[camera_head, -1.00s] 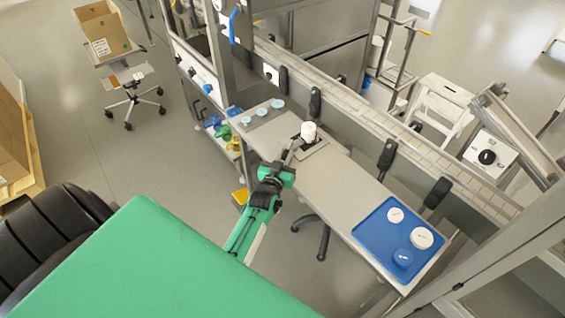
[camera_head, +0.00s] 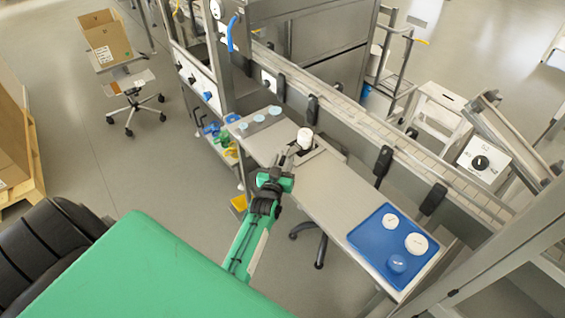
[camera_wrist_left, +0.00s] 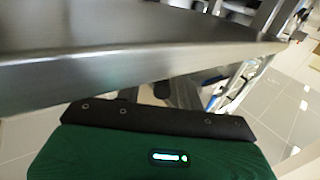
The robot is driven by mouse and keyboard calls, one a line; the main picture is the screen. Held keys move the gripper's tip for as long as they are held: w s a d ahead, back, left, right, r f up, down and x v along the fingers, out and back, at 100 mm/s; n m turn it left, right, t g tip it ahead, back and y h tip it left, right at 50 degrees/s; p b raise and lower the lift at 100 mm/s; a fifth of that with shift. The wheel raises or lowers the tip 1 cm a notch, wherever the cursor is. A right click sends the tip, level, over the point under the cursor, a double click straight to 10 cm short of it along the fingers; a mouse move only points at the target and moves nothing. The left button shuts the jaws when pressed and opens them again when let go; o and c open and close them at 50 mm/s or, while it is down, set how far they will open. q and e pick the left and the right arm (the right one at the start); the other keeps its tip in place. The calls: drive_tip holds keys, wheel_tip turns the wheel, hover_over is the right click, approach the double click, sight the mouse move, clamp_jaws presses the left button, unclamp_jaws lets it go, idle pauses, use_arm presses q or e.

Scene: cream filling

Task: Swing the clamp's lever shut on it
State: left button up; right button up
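A white cylindrical container (camera_head: 305,137) stands upright in a dark fixture at the back edge of the long steel worktable (camera_head: 330,190). The fixture appears to be the clamp, but its lever is too small to make out. My left gripper (camera_head: 287,156) is just to the front-left of the container, low by the table's front edge. Its fingers are too small to tell open from shut, and I see nothing clearly held. In the left wrist view, the table's steel edge fills the upper part above my gripper's dark housing. My right gripper is not in view.
A blue tray (camera_head: 358,238) with white and blue round lids lies at the table's right end. Several pale blue discs (camera_head: 260,118) sit at its left end. A conveyor with black brackets (camera_head: 383,160) runs behind. The table's middle is clear.

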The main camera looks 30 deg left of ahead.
use_arm(q)
drive_tip(key=shift+s+f, duration=0.1)
drive_tip(key=shift+s, duration=0.05)
drive_tip(key=shift+s+d, duration=0.1)
drive_tip(key=shift+s, duration=0.25)
drive_tip(key=b+v, duration=0.3)
drive_tip(key=v, duration=0.9)
drive_tip(key=shift+s, duration=0.4)
drive_tip(key=shift+d, duration=0.1)
